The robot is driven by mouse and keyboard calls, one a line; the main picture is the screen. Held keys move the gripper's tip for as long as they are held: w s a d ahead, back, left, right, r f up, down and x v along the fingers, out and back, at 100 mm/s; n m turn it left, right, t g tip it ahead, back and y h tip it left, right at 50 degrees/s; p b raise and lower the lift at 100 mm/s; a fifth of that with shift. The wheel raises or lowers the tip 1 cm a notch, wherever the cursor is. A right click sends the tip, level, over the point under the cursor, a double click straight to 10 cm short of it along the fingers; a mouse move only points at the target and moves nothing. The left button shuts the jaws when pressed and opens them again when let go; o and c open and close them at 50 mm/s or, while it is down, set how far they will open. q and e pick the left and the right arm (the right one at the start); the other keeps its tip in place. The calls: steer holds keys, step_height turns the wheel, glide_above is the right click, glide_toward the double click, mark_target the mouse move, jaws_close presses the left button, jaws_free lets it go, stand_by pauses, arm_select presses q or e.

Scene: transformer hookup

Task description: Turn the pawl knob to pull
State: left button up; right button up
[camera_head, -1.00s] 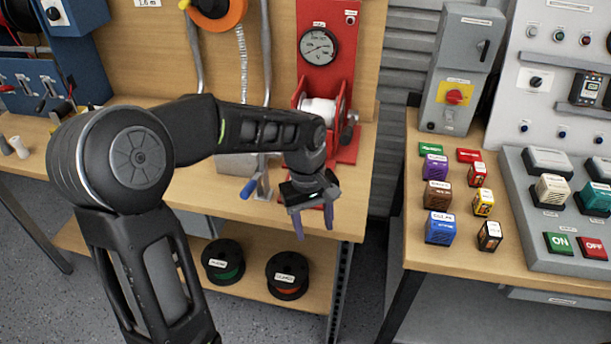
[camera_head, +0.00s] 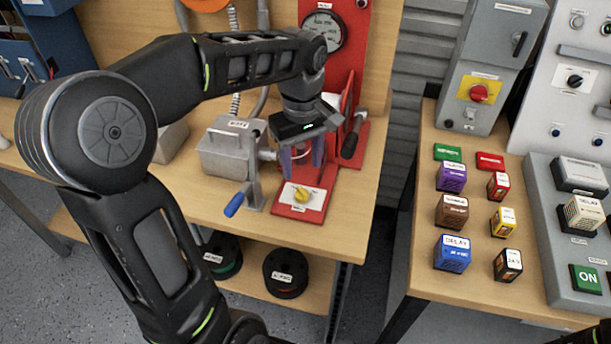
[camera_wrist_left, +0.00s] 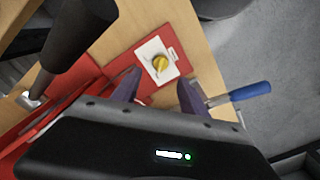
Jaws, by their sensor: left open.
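The plate's lettering is too small to read. My right gripper is not in view.
A blue-handled lever (camera_head: 234,205) stands left of the red base, beside a grey box (camera_head: 228,150). A black crank handle (camera_head: 352,140) is close right of my gripper. A gauge (camera_head: 323,31) is on the red panel behind. The front wooden tabletop is clear.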

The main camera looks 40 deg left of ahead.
mark_target(302, 190)
arm_select(q)
steer(key=shift+s, duration=0.1)
steer(key=shift+f, duration=3.9)
steer(key=shift+c, duration=0.2)
jaws_close()
